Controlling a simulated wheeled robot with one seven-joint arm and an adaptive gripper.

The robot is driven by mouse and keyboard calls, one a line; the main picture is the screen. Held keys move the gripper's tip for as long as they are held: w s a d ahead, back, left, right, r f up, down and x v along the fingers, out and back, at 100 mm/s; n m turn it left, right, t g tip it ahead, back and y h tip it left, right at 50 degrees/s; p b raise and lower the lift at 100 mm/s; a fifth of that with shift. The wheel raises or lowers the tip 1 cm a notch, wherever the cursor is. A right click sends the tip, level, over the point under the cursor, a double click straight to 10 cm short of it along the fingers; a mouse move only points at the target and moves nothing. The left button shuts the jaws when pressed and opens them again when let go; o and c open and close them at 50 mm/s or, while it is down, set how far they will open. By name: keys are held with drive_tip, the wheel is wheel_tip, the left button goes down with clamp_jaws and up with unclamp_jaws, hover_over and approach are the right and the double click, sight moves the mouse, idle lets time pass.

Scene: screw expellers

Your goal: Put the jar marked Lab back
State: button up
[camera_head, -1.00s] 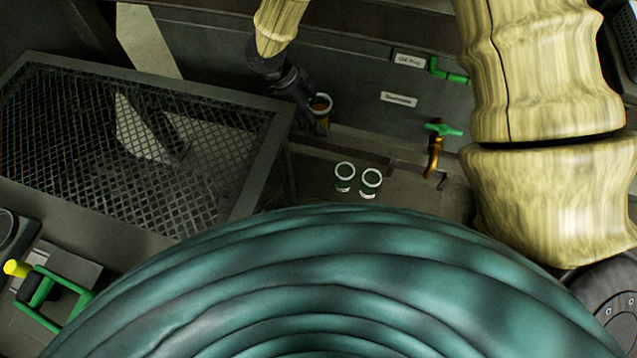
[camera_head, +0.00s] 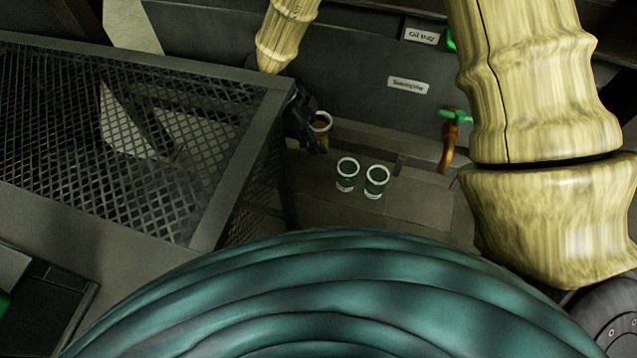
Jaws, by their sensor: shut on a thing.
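Two small jars with white rims stand side by side on the ledge, the left jar (camera_head: 347,176) and the right jar (camera_head: 376,183). Each has a pale label too small to read. A third jar (camera_head: 321,128), with orange-brown contents, is at my gripper (camera_head: 318,138), just behind and left of the pair. My gripper is dark, reaches down from the upper left and is shut on this third jar. The mesh guard's corner and my arm hide part of the gripper. I cannot tell which jar is marked Lab.
A mesh-topped metal guard (camera_head: 262,92) fills the left, close beside my gripper. A brass tap (camera_head: 449,140) with a green handle sticks out on the right. Labels, including a white plate (camera_head: 408,85), are on the back panel. The ledge right of the pair is clear.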

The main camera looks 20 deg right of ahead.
wheel_tip(320, 180, down, 6)
drive_tip(key=b, duration=0.5)
wheel_tip(320, 180, down, 10)
drive_tip(key=b, duration=0.4)
drive_tip(key=shift+f, duration=0.1)
drive_tip(key=o, duration=1.1)
drive_tip(key=shift+o, duration=0.2)
drive_tip(key=p+v, duration=0.4)
drive_tip(key=v, duration=0.8)
drive_tip(key=shift+p, duration=0.3)
